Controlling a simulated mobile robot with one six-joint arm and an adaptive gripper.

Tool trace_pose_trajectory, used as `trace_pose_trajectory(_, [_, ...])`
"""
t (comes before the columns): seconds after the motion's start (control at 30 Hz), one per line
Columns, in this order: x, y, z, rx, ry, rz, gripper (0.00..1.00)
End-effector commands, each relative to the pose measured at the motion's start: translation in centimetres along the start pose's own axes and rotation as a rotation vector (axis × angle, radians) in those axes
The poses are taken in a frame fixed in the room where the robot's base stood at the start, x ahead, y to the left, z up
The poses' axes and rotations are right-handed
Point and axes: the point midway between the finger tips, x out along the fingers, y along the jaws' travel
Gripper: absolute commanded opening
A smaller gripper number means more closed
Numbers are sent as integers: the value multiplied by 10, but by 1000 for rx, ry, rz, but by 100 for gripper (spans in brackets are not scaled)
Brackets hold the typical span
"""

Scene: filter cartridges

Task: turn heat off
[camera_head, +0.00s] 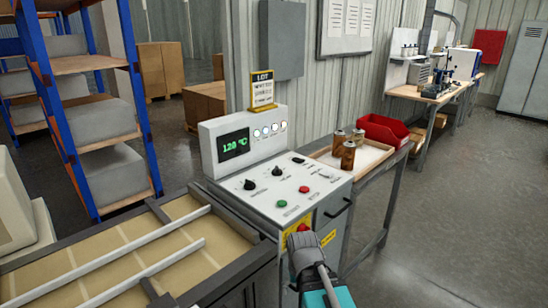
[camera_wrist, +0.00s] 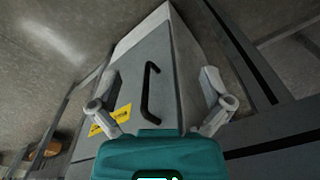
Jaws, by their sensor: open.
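The control console (camera_head: 265,212) has a pale sloped top with two black knobs (camera_head: 277,171), a green button (camera_head: 282,204), a red button (camera_head: 304,189) and small switches at the right. Its upright display (camera_head: 233,144) reads 120 °C in green. A yellow plate with a red part (camera_head: 303,228) is on the console's front, partly hidden by my gripper (camera_head: 301,240). In the wrist view my gripper (camera_wrist: 160,105) is open and empty, its fingers wide apart. Between them show the cabinet front with a black handle (camera_wrist: 150,92) and a yellow label (camera_wrist: 108,120).
A conveyor (camera_head: 130,250) with pale rails adjoins the console's left. A side table (camera_head: 368,170) at its right holds brown cylinders (camera_head: 348,155) and a red bin (camera_head: 384,130). A lot sign (camera_head: 262,90) stands on the console. The floor (camera_head: 440,230) at right is clear.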

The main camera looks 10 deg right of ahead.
Motion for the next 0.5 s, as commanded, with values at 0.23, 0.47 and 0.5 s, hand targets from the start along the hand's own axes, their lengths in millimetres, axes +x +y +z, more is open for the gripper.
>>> trace_pose_trajectory(0.23, [-59,0,-5,0,6,0,99])
trace_pose_trajectory(0.47, [-103,0,-9,2,12,0,99])
trace_pose_trajectory(0.5, [-110,0,-10,3,13,0,99])
